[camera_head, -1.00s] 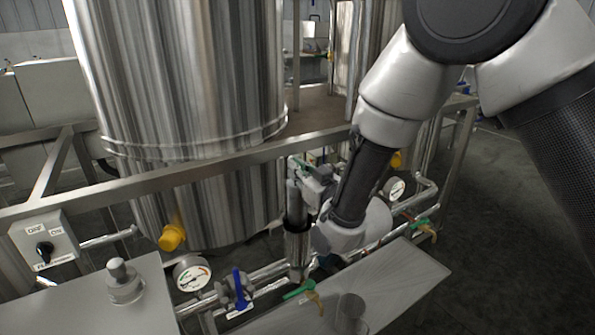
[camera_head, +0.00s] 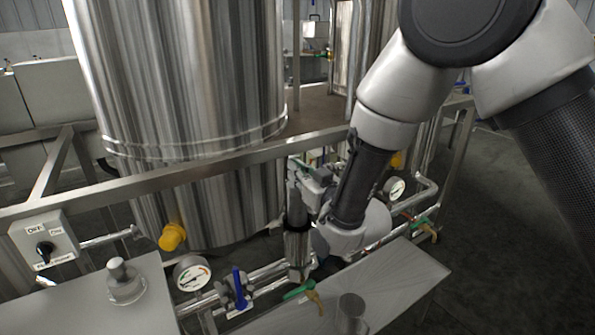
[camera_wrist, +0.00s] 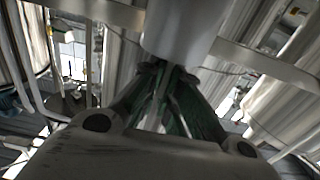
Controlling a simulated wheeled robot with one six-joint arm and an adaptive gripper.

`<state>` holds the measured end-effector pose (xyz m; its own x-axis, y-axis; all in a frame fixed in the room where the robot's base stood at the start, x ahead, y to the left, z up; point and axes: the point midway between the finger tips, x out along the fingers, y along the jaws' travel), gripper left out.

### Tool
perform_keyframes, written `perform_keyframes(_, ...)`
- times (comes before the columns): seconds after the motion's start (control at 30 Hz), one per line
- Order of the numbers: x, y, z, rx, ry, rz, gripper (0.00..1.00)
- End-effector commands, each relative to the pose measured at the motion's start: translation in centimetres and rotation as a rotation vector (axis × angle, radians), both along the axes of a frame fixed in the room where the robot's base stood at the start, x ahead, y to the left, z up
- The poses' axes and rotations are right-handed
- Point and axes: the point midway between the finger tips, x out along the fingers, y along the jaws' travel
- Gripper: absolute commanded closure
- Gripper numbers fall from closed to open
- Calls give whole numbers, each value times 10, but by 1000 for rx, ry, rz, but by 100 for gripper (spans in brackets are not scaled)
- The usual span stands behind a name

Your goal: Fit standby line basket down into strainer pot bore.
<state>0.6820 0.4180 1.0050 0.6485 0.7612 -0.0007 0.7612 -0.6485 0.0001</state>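The standby line basket (camera_head: 294,196) is a slim grey upright cylinder in the head view. It stands in line above the strainer pot (camera_head: 298,262), a steel cylinder with a dark band near its top. The basket's lower end meets the dark band; how deep it sits in the bore is hidden. My gripper (camera_head: 316,180) is at the basket's upper right side, partly hidden by my own arm. In the wrist view my gripper's fingers (camera_wrist: 165,68) converge at a grey cylinder (camera_wrist: 182,32) and look closed on the basket; the contact itself is unclear.
A steel rail (camera_head: 200,172) runs behind the pot in front of the large tank (camera_head: 185,75). A blue-handled valve (camera_head: 238,288), a pressure gauge (camera_head: 192,273) and a green lever (camera_head: 298,291) crowd the piping. A steel cabinet top (camera_head: 400,285) lies at the front right.

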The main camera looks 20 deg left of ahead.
Motion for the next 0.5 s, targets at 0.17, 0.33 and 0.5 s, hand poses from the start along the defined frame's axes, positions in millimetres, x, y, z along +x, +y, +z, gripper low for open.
perform_keyframes(0.17,0,0,-5,0,0,0,100)
perform_keyframes(0.33,0,0,-9,0,0,0,100)
perform_keyframes(0.5,0,0,-13,0,0,0,100)
